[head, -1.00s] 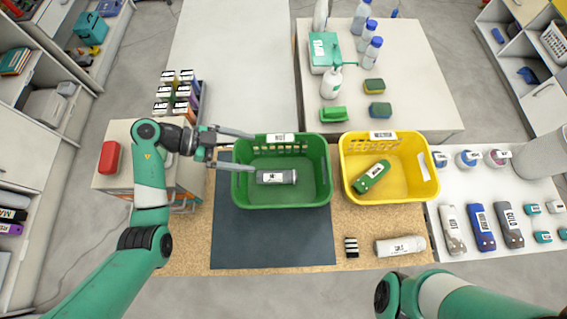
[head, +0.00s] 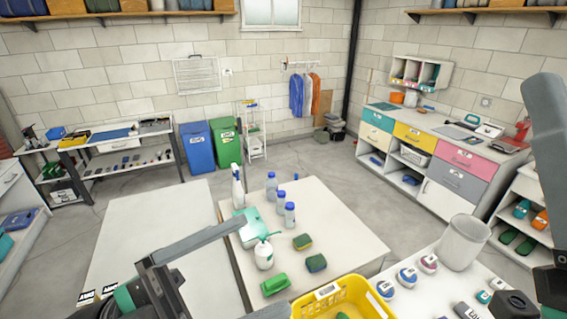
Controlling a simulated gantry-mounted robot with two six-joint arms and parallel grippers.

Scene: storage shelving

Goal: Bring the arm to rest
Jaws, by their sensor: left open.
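My left gripper (head: 212,268) is at the lower left of the head view, open, with its grey fingers spread apart and nothing seen between them. Its long upper finger reaches across in front of the white table toward the teal-and-white box (head: 249,229). My right arm (head: 548,150) shows only as dark and grey parts at the right edge. I cannot make out its jaws.
A yellow basket (head: 377,306) is cut off at the bottom edge. A white table (head: 345,240) holds bottles, sponges and a green brush. A white bin (head: 464,243) stands at right. Drawers, wall shelves and blue and green bins line the back. Grey floor lies between.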

